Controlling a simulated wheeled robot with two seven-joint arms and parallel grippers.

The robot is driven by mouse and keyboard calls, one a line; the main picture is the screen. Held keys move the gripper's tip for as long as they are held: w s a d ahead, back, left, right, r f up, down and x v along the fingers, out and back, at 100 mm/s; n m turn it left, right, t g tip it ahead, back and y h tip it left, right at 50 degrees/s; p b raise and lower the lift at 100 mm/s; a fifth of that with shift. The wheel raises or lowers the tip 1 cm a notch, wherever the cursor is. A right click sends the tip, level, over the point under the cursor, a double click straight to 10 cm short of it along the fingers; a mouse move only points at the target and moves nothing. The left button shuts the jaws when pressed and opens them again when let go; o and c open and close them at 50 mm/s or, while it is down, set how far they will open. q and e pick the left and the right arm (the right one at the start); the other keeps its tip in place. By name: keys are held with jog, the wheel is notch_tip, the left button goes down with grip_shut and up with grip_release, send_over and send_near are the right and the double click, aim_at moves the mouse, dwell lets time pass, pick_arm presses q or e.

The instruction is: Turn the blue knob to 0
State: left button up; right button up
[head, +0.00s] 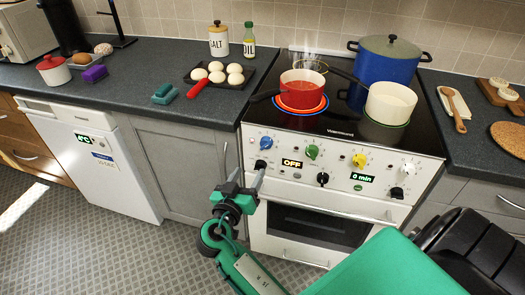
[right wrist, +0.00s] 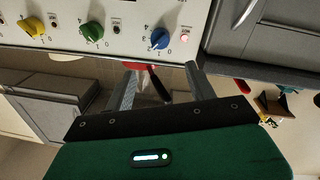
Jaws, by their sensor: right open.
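The blue knob (head: 266,143) is at the left end of the stove's front panel, above a black knob (head: 260,165). In the right wrist view the blue knob (right wrist: 159,40) has small digits around it, and a 0 seems to be beside it; I cannot tell exactly where its pointer stands. My right gripper (head: 250,173) is open and empty, low in front of the panel's left end. In the right wrist view its fingers (right wrist: 163,66) are spread below the blue knob, apart from it. My left gripper is not in view.
A red pan (head: 301,90), white pot (head: 390,103) and blue pot (head: 386,60) stand on the hob. The oven door handle (head: 330,212) juts out below.

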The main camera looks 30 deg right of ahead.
aim_at(264, 147)
jog(key=p+x, duration=0.2)
jog(key=x, duration=1)
jog(key=shift+f, duration=0.1)
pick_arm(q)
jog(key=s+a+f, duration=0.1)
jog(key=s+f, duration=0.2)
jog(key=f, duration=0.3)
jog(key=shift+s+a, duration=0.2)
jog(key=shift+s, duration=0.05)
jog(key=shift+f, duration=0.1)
pick_arm(e)
jog(key=c, duration=1)
